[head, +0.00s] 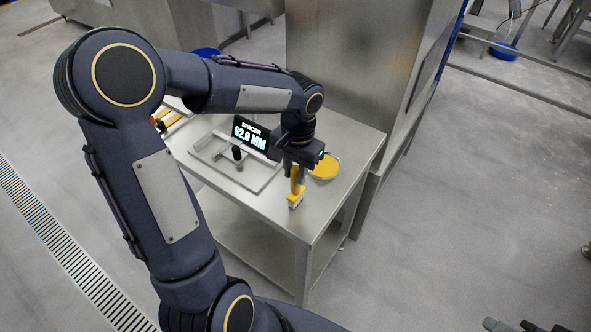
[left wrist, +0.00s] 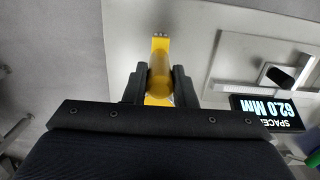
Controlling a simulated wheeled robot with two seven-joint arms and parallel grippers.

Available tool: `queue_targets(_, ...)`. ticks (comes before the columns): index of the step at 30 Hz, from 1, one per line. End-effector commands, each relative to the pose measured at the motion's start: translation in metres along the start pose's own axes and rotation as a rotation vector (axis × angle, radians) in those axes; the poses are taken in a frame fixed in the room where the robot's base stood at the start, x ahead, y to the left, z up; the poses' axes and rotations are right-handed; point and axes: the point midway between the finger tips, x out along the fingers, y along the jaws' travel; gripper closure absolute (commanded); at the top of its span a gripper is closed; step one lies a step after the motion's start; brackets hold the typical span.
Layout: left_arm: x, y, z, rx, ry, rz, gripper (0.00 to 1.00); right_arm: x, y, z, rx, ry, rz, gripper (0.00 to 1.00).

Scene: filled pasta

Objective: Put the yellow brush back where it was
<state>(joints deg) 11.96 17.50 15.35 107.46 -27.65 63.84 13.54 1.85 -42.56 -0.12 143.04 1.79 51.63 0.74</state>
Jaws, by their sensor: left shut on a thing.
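In the left wrist view the yellow handle (left wrist: 159,75) sits between the two dark fingers (left wrist: 160,85). I cannot tell whether the bristles touch the table top. Dark parts at the bottom right edge of the head view look like my right gripper (head: 526,326), mostly cut off.
On the steel table (head: 262,222), a bowl with yellow content (head: 325,167) stands just behind the brush. A metal fixture (head: 215,157) and a black display reading "SPACER 62.0 MM" (head: 250,137) are to the left. A tall steel cabinet (head: 345,65) stands behind.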

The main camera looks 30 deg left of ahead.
Motion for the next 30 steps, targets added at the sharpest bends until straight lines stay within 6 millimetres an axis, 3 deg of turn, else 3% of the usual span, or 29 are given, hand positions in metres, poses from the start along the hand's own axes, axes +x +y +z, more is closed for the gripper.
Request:
queue_targets(11, 0.006, 0.000, -0.001, 0.000, 0.002, 0.000, 0.99, 0.002, 0.001, 0.001, 0.000, 0.000, 0.000, 0.68)
queue_targets(12, 0.007, 0.000, -0.001, 0.000, 0.001, 0.000, 0.75, 0.002, 0.001, 0.001, 0.000, 0.000, 0.000, 0.68)
queue_targets(17, 0.006, 0.000, -0.001, 0.000, 0.001, 0.000, 0.54, 0.001, 0.001, 0.001, 0.000, 0.000, 0.000, 0.68)
queue_targets(25, 0.005, 0.000, -0.001, 0.000, 0.001, 0.000, 0.54, 0.001, 0.000, 0.000, 0.000, 0.000, 0.000, 0.68)
queue_targets(30, -0.010, 0.000, -0.002, -0.002, 0.006, -0.002, 0.54, 0.000, 0.000, 0.000, 0.000, 0.000, 0.000, 0.68)
